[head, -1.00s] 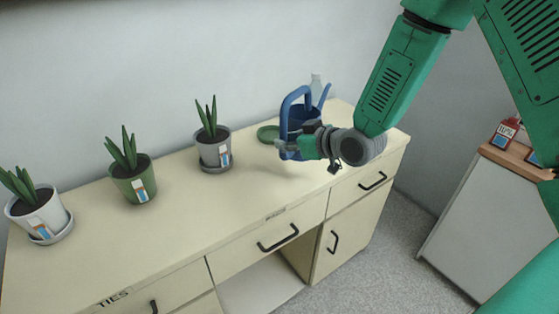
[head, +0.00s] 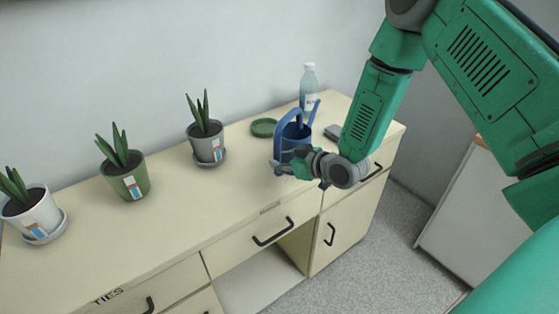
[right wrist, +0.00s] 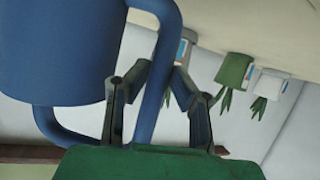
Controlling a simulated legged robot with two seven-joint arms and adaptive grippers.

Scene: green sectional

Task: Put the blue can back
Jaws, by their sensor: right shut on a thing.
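The blue watering can (head: 292,136) is over the right part of the cream counter, upright or nearly so. My right gripper (head: 290,168) is at its near side, shut on its handle. In the right wrist view the can's blue body (right wrist: 60,50) fills the upper left, and its handle (right wrist: 158,85) passes between the two fingers (right wrist: 160,100). I cannot tell whether the can's base touches the counter. My left gripper is not in view.
A green saucer (head: 263,128) lies empty left of the can. A clear bottle (head: 308,85) and a dark flat object (head: 333,132) are behind and right. Potted plants in grey (head: 207,145), green (head: 130,184) and white (head: 32,212) stand left. The counter (head: 190,210) front is clear.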

